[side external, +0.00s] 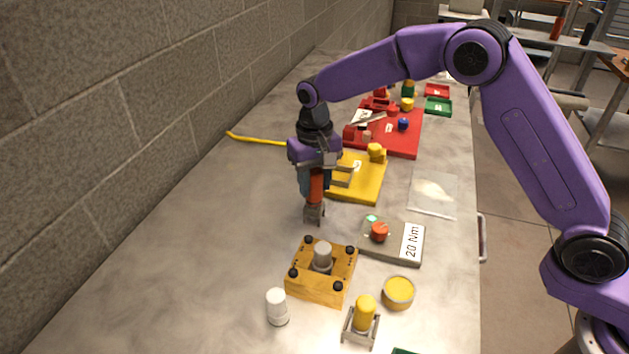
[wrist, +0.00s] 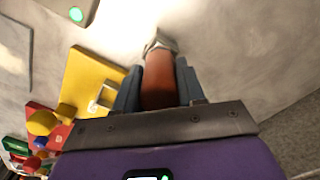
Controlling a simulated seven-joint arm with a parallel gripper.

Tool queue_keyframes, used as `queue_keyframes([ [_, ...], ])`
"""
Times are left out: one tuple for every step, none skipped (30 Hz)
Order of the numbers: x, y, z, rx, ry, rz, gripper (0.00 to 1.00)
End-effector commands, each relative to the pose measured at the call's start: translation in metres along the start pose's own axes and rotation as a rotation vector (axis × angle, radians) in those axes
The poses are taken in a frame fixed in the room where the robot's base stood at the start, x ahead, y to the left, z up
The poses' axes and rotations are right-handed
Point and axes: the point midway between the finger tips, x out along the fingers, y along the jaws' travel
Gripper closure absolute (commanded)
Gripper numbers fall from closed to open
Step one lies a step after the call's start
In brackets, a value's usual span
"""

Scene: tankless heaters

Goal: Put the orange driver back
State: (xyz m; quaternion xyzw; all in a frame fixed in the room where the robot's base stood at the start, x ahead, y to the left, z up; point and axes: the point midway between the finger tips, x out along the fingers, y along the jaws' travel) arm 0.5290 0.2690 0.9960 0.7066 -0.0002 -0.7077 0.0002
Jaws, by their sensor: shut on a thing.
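The orange driver (side external: 316,188) is upright between the jaws of my gripper (side external: 314,180), which is shut on it. It also shows in the wrist view (wrist: 159,80), between the two blue-grey fingers of my gripper (wrist: 160,88). A small grey stand (side external: 314,213) is at the driver's lower end on the grey table. A grey piece (wrist: 160,43) also shows at the driver's far end in the wrist view. I cannot tell whether the driver rests fully in the stand or is just above it.
A yellow board (side external: 360,190) lies just right of my gripper, with a red board (side external: 400,145) behind. A 20 Nm box (side external: 392,243), a wooden block with black knobs (side external: 318,284), a yellow driver in a stand (side external: 365,313) and a white cap (side external: 277,307) are nearer.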

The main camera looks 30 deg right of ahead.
Motion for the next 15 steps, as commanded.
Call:
queue_keyframes([
  [0.0006,-0.0003,-0.0006,0.000,0.003,-0.001,0.91],
  [0.0008,-0.0003,-0.0007,0.000,0.004,-0.002,0.91],
  [0.0007,-0.0003,-0.0007,0.000,0.004,-0.002,0.91],
  [0.0006,-0.0003,-0.0008,0.000,0.004,-0.002,0.91],
  [0.0005,-0.0003,-0.0008,0.000,0.004,-0.002,0.91],
  [0.0005,-0.0003,-0.0007,0.000,0.004,-0.002,0.91],
  [0.0004,-0.0003,-0.0007,0.000,0.004,-0.002,0.91],
  [0.0005,-0.0002,-0.0007,0.000,0.004,-0.002,0.91],
  [0.0009,-0.0002,-0.0007,0.000,0.003,-0.002,0.91],
  [0.0016,-0.0002,-0.0006,0.000,0.003,-0.002,0.91],
  [0.0024,-0.0002,-0.0006,0.000,0.003,-0.001,0.91],
  [0.0034,-0.0002,-0.0006,0.000,0.003,-0.001,0.91],
  [0.0045,0.0000,-0.0002,0.000,0.001,0.000,0.58],
  [0.0042,0.0000,-0.0002,0.000,0.001,-0.001,0.48],
  [0.0041,0.0000,-0.0002,0.000,0.001,-0.001,0.35],
])
